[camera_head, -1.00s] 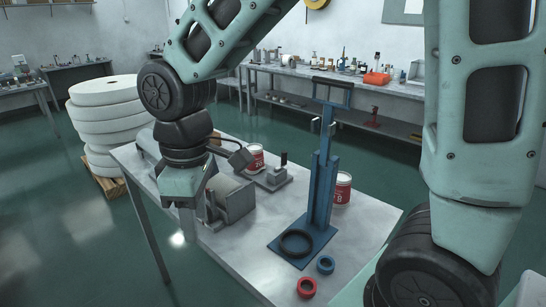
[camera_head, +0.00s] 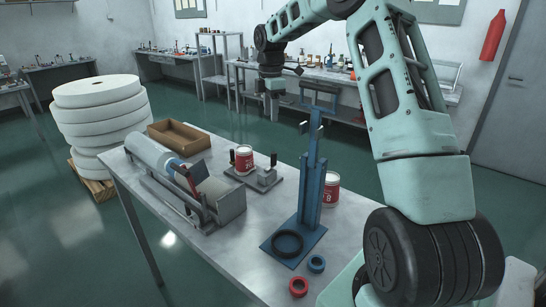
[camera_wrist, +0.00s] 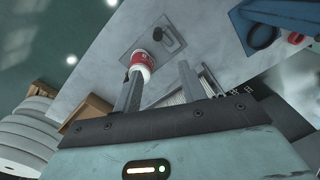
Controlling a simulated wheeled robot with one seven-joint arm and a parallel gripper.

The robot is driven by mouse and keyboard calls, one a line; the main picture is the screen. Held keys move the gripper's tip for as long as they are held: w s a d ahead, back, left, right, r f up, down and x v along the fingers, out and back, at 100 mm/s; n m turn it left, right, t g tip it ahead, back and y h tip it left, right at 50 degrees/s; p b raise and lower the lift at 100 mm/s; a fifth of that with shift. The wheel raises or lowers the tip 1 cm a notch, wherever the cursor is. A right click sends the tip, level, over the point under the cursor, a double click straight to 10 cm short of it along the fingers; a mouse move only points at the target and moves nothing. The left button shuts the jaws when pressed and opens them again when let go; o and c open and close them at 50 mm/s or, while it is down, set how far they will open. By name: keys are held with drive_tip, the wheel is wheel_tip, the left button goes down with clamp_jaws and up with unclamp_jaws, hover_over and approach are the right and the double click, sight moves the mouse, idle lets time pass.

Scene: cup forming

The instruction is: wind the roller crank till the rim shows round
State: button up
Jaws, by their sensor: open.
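The roller machine (camera_head: 218,203) stands on the left half of the metal table, with a grey cylinder (camera_head: 146,152) and a blue band beside it. A dark crank-like lever with a reddish part (camera_head: 188,180) slants up at its middle. I cannot make out a rim or whether it is round. My gripper (camera_head: 272,97) is raised well above and behind the machine, apart from it. In the wrist view its two fingers (camera_wrist: 158,85) are spread and empty. A red and white can (camera_wrist: 141,66) shows beyond them, not held.
A tall blue press (camera_head: 311,190) stands mid-table with a black ring (camera_head: 287,244) on its base. A blue ring (camera_head: 316,264) and a red ring (camera_head: 298,287) lie in front. Cans and a small plate fixture (camera_head: 262,179) stand behind. A brown tray (camera_head: 178,137) is at back left.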

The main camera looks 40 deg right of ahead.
drive_tip(key=d, duration=0.1)
drive_tip(key=p, duration=0.5)
approach(273, 164)
drive_tip(key=f, duration=0.8)
drive_tip(key=shift+w+d, duration=0.35)
drive_tip(key=shift+r, duration=0.1)
drive_tip(key=c, duration=0.9)
